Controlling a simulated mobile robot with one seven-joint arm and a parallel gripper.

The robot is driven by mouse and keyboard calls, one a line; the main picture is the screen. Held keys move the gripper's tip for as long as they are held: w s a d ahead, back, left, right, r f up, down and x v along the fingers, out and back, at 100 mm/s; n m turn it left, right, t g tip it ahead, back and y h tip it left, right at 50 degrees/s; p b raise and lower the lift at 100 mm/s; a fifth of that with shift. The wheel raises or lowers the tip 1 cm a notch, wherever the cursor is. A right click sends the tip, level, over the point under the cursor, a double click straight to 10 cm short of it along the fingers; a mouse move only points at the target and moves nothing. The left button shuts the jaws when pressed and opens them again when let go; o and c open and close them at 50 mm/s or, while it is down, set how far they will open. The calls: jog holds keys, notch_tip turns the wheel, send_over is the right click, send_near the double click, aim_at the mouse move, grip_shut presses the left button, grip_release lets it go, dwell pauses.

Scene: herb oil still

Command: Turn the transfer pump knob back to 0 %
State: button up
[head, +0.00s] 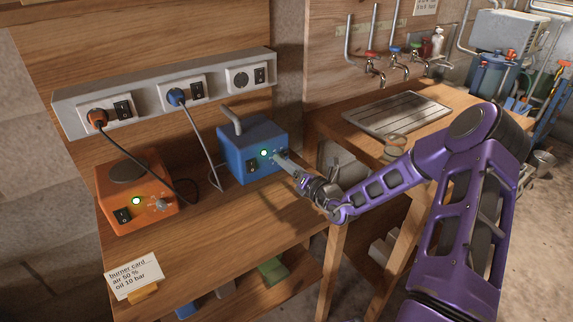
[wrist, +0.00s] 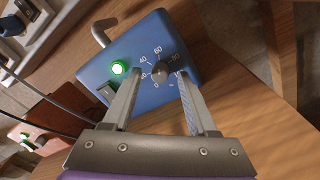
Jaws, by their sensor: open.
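The blue pump box (head: 250,150) stands on the wooden bench, with a green lamp lit on its front. The wrist view shows its dark round knob (wrist: 160,72) on a dial printed with numbers, 40 and 60 among them and a 0 at the lower side. I cannot read where the knob points. My gripper (wrist: 160,78) is open, with one finger on each side of the knob; I cannot tell whether either touches it. In the head view my gripper (head: 281,160) reaches the box front from the right and mostly hides the knob.
An orange burner box (head: 137,194) with a lit lamp stands to the left. A power strip (head: 165,92) with orange and blue plugs runs behind, and cables hang near both boxes. A burner card (head: 134,277) stands at the front left. A sink bench (head: 398,110) is at right.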

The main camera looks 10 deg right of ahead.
jog(key=shift+w+a, duration=0.1)
jog(key=shift+w, duration=0.05)
grip_shut()
jog(key=shift+n, duration=0.3)
